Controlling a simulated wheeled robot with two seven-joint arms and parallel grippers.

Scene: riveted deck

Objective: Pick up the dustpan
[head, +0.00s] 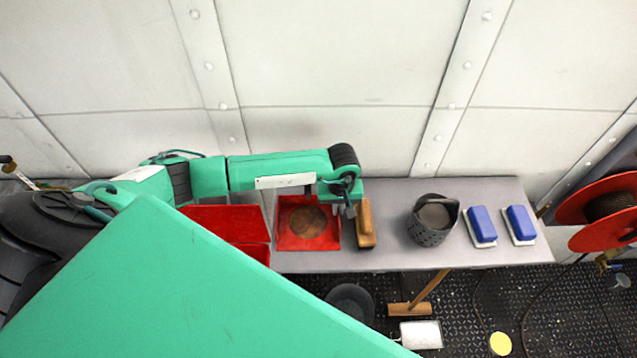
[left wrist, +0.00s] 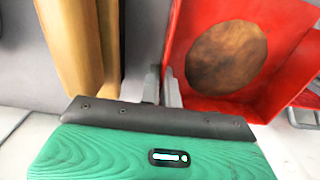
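The dustpan looks to be the red, square, shallow pan (head: 308,241) on the grey bench, with a round brown patch or disc in it. It also shows in the left wrist view (left wrist: 198,92). My left gripper (head: 348,209) is at the pan's right edge, between it and a wooden brush. In the left wrist view, its two fingers (left wrist: 162,88) stand a small gap apart, right at the pan's side wall. I cannot tell whether they pinch the wall or are only beside it. My right gripper is out of view.
The wooden brush (head: 366,224) lies close to the pan's right. A red bin (head: 228,221) is at its left. A dark perforated basket (head: 430,232) and two blue-topped blocks (head: 481,226) stand further right on the bench (head: 390,262). A riveted wall is behind.

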